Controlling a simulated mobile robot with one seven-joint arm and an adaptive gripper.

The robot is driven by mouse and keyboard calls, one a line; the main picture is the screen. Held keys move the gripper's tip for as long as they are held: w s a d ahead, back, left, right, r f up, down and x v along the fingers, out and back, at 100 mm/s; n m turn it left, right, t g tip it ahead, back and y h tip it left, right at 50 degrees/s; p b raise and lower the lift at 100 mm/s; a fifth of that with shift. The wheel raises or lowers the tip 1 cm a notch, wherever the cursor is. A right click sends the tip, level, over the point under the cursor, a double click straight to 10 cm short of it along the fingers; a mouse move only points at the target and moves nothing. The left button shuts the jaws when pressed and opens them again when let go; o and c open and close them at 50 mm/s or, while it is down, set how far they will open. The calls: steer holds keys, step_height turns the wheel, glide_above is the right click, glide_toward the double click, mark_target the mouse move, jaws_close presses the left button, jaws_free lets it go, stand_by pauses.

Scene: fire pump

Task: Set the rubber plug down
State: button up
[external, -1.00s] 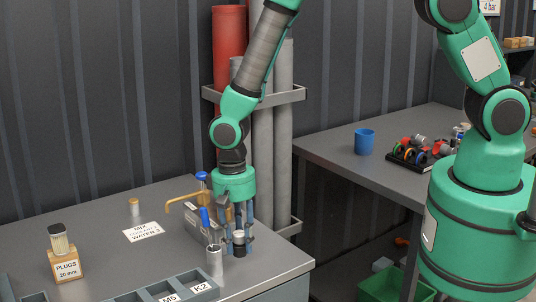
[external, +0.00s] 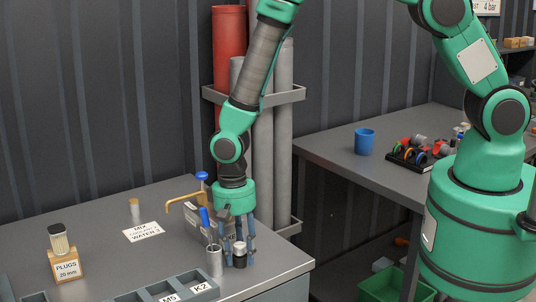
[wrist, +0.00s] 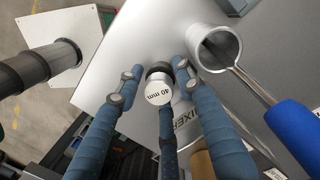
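The rubber plug (external: 240,256) is a short black cylinder with a pale top. It stands upright on the grey bench top, near the front right corner. In the wrist view the plug (wrist: 159,88) shows its round white top marked "40 mm". My gripper (external: 240,262) points straight down around it, with blue fingers on its sides. In the wrist view the gripper (wrist: 156,82) is open: a clear gap shows between the left finger and the plug, and a narrower one at the right finger.
A metal cup (external: 215,262) with a blue-handled tool stands close left of my gripper. Behind is a grey mixer box (external: 196,222) with a brass pipe. The bench edge is near on the right.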

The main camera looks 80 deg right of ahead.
steer(key=shift+r, duration=0.15)
step_height(320, 180, up, 12)
steer(key=shift+w+d, duration=0.3)
steer(key=shift+w, duration=0.05)
stand_by(0.6)
stand_by(0.6)
step_height(320, 180, up, 14)
steer(key=n+t, duration=0.1)
steer(key=n, duration=0.1)
glide_above(237, 243)
steer(key=s+d, duration=0.2)
steer(key=s, duration=0.1)
steer(key=s+d+r+n+t, duration=0.1)
steer(key=s+r+n, duration=0.15)
steer(key=r, duration=0.45)
steer(key=s+r+n+t, duration=0.1)
steer(key=s+r, duration=0.3)
steer(key=r, duration=0.2)
steer(key=s+d+r+n+t, duration=0.1)
steer(key=s+r+n, duration=0.1)
steer(key=s+r, duration=0.4)
steer(key=s+d+r+n+t, duration=0.2)
steer(key=s+r, duration=0.5)
steer(key=s, duration=0.8)
steer(key=shift+d+n+h, duration=0.15)
steer(key=shift+n+h, duration=0.15)
steer(key=shift+n, duration=0.15)
